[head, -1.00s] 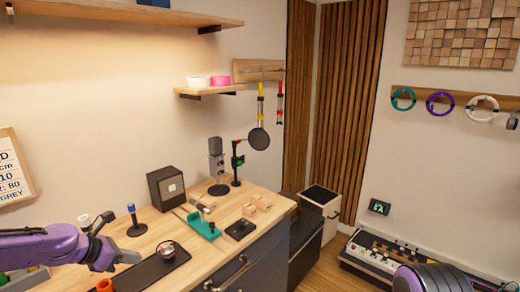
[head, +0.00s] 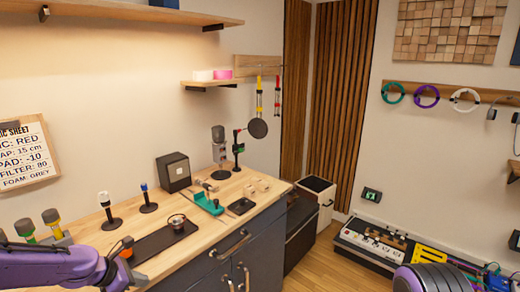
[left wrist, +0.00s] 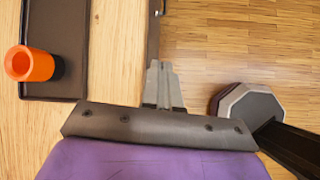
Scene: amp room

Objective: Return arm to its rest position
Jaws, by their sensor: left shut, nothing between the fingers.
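My left arm (head: 55,268) is purple and comes in from the lower left in the head view. Its gripper (head: 138,278) hangs in front of the desk's front edge, near the black tray. In the left wrist view the gripper (left wrist: 164,72) has its fingers together, with nothing between them, above the desk edge and floor. My right gripper is not in view; a purple rounded part of my own body shows at the lower right.
The wooden desk (head: 165,213) holds a black tray (head: 160,240) with a small round item, an orange cylinder (head: 127,246), microphones on stands, a dark box (head: 173,172) and a teal tool (head: 208,203). The orange cylinder also shows in the left wrist view (left wrist: 30,64). Wood floor (head: 315,265) lies right of the desk.

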